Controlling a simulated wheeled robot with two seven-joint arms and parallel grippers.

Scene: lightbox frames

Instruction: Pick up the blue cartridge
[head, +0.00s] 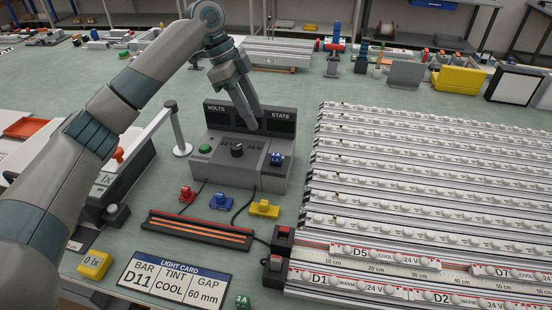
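A small blue cartridge (277,158) with white marks sits on the right of the sloped front of the grey console (222,173), right of the black knob. My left gripper (252,122) points down in front of the console's display panel, above and left of the cartridge and apart from it. Its fingers look close together, with nothing visible between them; the gap is hard to judge. A blue clip-like piece (222,202) lies on the table in front of the console. My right gripper is not in view.
Red (187,194) and yellow (264,209) pieces lie near the console. A green block marked 3A (242,301) lies at the front edge. A large rack of rails (430,180) fills the right.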

